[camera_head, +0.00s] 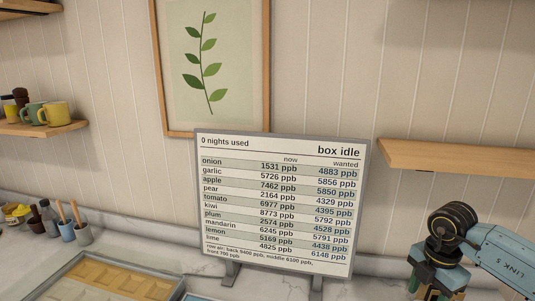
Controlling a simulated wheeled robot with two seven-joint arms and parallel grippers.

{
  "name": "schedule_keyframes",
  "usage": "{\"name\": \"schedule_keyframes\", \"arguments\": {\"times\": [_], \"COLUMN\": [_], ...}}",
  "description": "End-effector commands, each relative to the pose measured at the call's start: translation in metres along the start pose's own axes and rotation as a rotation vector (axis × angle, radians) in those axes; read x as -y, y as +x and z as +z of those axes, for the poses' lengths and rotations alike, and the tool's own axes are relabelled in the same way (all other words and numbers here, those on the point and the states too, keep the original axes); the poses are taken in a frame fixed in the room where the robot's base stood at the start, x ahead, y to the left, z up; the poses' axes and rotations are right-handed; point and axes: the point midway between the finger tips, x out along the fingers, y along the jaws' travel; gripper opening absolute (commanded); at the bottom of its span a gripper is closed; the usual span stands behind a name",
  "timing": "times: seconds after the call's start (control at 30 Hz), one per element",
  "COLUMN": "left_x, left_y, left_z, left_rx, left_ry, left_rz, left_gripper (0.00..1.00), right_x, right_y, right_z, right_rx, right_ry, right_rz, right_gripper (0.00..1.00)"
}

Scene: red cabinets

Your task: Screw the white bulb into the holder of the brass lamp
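Neither the white bulb nor the brass lamp with its holder is visible in the head view. Part of my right arm, with a blue link and a dark wrist joint, enters at the lower right. It bends downward and runs out of the bottom edge, so its fingertips do not show. My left arm and gripper are not in the picture.
A sign (279,205) headed "box idle" stands on the marble counter (375,287). A partitioned tray (115,278) lies at lower left, near small pots (67,231). Wall shelves (455,156) flank a framed leaf picture (212,65); mugs (54,113) stand on the left shelf.

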Motion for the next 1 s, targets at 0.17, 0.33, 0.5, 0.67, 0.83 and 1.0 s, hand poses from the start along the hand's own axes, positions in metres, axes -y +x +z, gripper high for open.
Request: {"name": "schedule_keyframes", "arguments": {"times": [0.17,0.33,0.5,0.67,0.83,1.0], "left_x": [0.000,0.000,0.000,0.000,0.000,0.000], "left_y": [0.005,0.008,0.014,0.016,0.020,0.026], "left_z": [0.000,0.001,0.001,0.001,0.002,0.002], "left_rx": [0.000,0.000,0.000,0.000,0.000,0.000], "left_ry": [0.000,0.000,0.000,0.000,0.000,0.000], "left_rz": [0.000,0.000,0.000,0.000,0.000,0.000], "left_gripper": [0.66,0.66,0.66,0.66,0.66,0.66], "right_x": [0.000,0.000,0.000,0.000,0.000,0.000], "right_y": [0.001,0.001,0.002,0.001,0.001,0.001], "right_z": [0.000,0.001,0.001,0.000,0.000,0.000], "right_rx": [0.001,0.001,0.001,0.000,0.000,0.002], "right_ry": [-0.142,-0.243,-0.449,-0.550,-0.667,-0.868], "right_rz": [-0.001,0.000,0.000,0.000,0.000,0.000], "right_gripper": [0.52,0.52,0.52,0.52,0.52,0.52]}}
